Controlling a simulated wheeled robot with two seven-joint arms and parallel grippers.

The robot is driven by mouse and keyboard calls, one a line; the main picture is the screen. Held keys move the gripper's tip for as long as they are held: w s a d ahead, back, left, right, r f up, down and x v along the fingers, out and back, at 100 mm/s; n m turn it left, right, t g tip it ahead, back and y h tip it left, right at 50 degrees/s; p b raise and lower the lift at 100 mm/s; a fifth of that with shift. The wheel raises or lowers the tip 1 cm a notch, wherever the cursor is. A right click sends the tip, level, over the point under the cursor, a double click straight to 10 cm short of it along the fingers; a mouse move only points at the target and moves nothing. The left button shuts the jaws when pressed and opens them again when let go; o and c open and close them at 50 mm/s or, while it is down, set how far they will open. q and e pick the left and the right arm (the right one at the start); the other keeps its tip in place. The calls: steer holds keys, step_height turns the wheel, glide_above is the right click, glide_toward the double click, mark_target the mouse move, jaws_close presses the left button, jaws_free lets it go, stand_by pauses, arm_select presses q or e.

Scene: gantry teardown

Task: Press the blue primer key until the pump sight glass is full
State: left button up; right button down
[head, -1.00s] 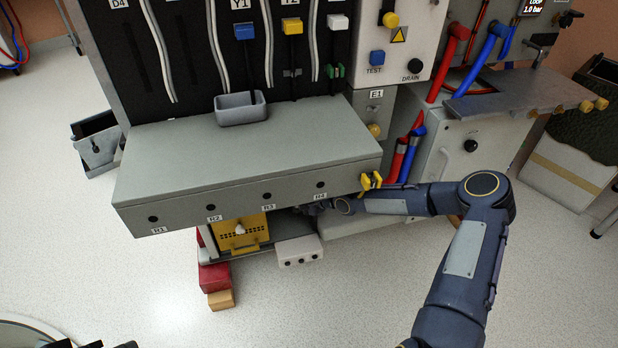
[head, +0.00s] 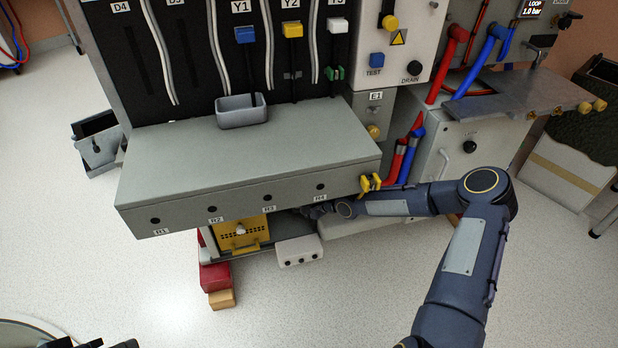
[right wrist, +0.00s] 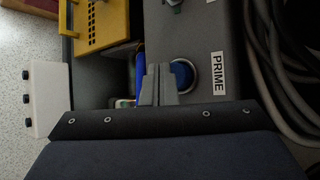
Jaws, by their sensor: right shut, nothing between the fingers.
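The blue primer key (right wrist: 181,76) is a round button in a silver ring, beside a PRIME label (right wrist: 217,72) in the right wrist view. My right gripper (right wrist: 158,72) is shut and empty. Its fingers overlap the left part of the key in that view; I cannot tell whether they touch it. In the head view the key is hidden, and my right forearm (head: 390,203) reaches under the grey bench (head: 250,150), with the fingers out of sight. I cannot make out the pump sight glass in either view.
A yellow perforated box (head: 240,233) and a white block with black knobs (head: 299,251) are beneath the bench, left of the right hand. Dark hoses (right wrist: 275,90) run right of the PRIME panel. Red and blue pipes (head: 410,152) stand behind the forearm.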

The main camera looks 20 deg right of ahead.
steer(key=shift+s, duration=0.35)
steer(key=shift+s, duration=0.1)
steer(key=s+p, duration=0.1)
steer(key=s, duration=0.4)
steer(key=shift+s+a, duration=0.1)
steer(key=shift+s, duration=0.3)
stand_by(2.5)
steer(key=shift+m+t+h, duration=0.5)
steer(key=shift+t+h, duration=0.2)
steer(key=shift+t, duration=0.2)
steer(key=shift+w+a+f+b, duration=0.1)
steer(key=shift+w+b, duration=1.4)
steer(key=shift+b, duration=0.95)
steer(key=shift+w+f+b, duration=0.1)
steer(key=shift+w+b, duration=1.35)
steer(key=shift+b, duration=1)
